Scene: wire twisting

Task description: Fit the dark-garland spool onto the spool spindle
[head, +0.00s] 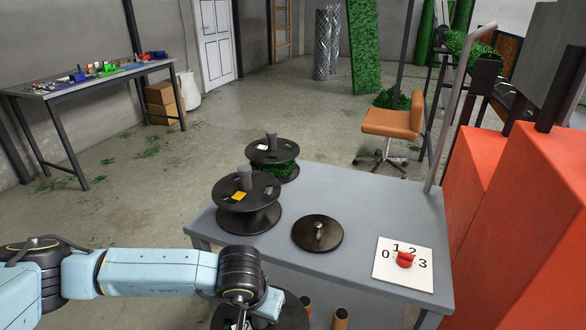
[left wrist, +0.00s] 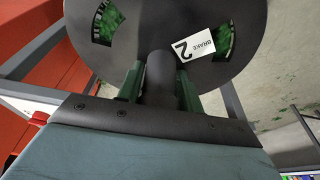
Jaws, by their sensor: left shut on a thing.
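My left gripper (head: 247,300) is shut on the grey hub of a dark spool (head: 292,318) at the bottom edge of the head view, mostly hidden by my arm and cut off. In the left wrist view its black flange (left wrist: 120,55) has slots showing green garland and a white "BRAKE 2" label; the gripper's green fingers (left wrist: 160,88) clasp the hub. The spool spindle (head: 319,233), a dark round plate with a short metal post, stands bare on the grey table, beyond and right of the held spool. My right gripper is not in view.
A black spool with a yellow label (head: 247,205) stands at the table's left edge, and another spool with green garland (head: 271,160) stands behind it. A numbered card with a red knob (head: 404,259) is at right. Orange blocks (head: 530,220) flank the table.

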